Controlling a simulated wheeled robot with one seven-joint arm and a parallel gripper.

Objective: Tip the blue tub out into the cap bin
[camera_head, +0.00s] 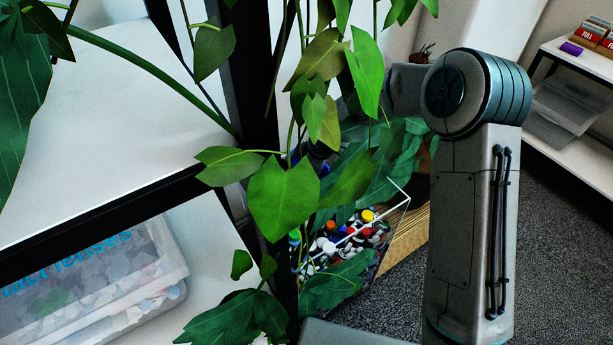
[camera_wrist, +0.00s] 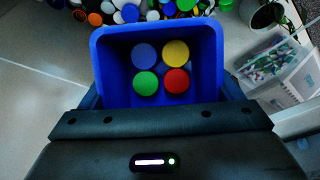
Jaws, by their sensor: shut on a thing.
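The blue tub (camera_wrist: 113,62) is in my gripper (camera_wrist: 162,97), with a dark finger at each side, in the wrist view. I look into it from above; several caps lie on its floor: blue (camera_wrist: 144,55), yellow (camera_wrist: 176,53), green (camera_wrist: 145,83) and red (camera_wrist: 176,81). Many mixed loose caps (camera_wrist: 130,13) show just past the tub's far rim. In the head view the cap bin (camera_head: 353,236) is clear-walled with a thin white rim and full of coloured caps, partly behind leaves. My gripper and the tub are mostly hidden by leaves there.
A leafy hanging plant (camera_head: 283,197) and a dark post (camera_head: 255,120) block much of the head view. A clear box with blue lettering (camera_head: 95,285) sits on a white shelf at lower left. A white rack (camera_head: 575,135) with small boxes stands at far right. Carpet floor shows between.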

